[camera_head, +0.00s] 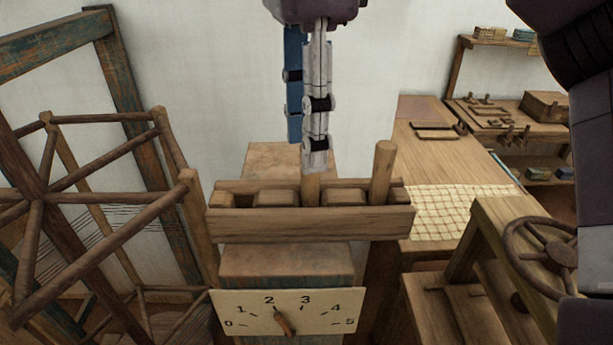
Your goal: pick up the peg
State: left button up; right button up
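Two upright wooden pegs stand in the slotted wooden rack (310,224) at the centre. The left peg (310,190) shows only its lower part; its top is hidden behind my gripper's white finger. The right peg (382,172) stands free and leans slightly. My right gripper (308,157) points straight down from the top, its white finger's tip at the left peg. Its blue finger is partly behind the white one, so the gap between them is hidden and I cannot tell whether it grips the peg. My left gripper is out of view.
A numbered dial plate (252,312) with a pointer is below the rack. A wooden spoked reel (100,224) and frame stand at left. A handwheel (540,243) is at right. Behind is a workbench (425,160) with a woven cloth (458,208).

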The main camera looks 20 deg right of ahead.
aim_at(311, 175)
jog(key=f, duration=0.2)
jog(key=shift+s+d+f, duration=0.15)
jog(key=shift+d+f, duration=0.05)
jog(key=shift+f, duration=0.15)
jog(key=f, duration=0.3)
jog(key=shift+w+d, duration=0.15)
jog(key=shift+w, duration=0.2)
jog(key=shift+s+f, duration=0.1)
jog(key=shift+f, duration=0.1)
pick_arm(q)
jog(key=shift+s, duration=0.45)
pick_arm(e)
grip_shut()
